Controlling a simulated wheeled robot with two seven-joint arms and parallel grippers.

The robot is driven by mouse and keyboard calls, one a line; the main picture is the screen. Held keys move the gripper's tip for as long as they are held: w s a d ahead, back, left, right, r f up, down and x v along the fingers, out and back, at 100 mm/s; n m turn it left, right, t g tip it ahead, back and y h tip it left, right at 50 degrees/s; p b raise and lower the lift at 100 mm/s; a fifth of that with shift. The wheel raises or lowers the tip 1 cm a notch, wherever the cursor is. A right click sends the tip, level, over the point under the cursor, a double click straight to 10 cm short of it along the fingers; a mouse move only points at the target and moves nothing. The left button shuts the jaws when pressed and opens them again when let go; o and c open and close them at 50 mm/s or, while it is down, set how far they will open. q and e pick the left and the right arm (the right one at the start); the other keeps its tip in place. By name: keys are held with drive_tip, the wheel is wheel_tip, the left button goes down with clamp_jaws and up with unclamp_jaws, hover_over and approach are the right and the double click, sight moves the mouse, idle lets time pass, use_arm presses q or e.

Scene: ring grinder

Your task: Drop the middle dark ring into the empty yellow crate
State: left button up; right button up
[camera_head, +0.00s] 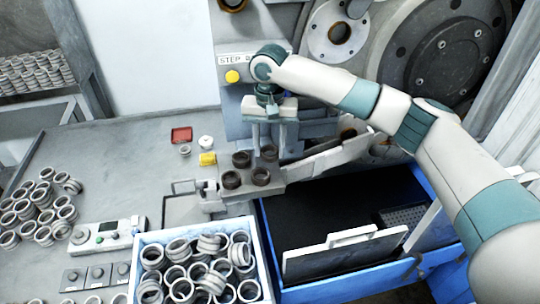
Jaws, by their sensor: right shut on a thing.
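Several dark rings stand on a small metal plate (247,193) in front of the machine. One is at the left front (231,179), one at the right front (261,176) and one at the left back (241,158). My right gripper (268,148) points down over the plate, shut on a dark ring (269,153) at its right back. I cannot tell whether that ring touches the plate. No yellow crate shows in this view. My left gripper is not in view.
A white-blue crate (137,244) full of light rings stands at the front. A blue bin (345,290) with a dark inside is at the right. Loose light rings (40,212) and a control box (106,234) lie on the left. The machine (290,40) rises behind.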

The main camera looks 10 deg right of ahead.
sight(270, 166)
wheel_tip(270, 166, down, 3)
drive_tip(key=shift+r+p, duration=0.1)
drive_tip(key=shift+p, duration=0.65)
drive_tip(key=shift+f, duration=0.4)
drive_tip(key=o, duration=1.1)
drive_tip(key=shift+f, duration=0.1)
drive_tip(key=shift+o, duration=0.2)
drive_tip(key=shift+r+b, duration=0.45)
drive_tip(key=shift+r, duration=0.3)
wheel_tip(270, 166, up, 11)
drive_tip(key=b, duration=0.3)
drive_tip(key=shift+b, duration=0.3)
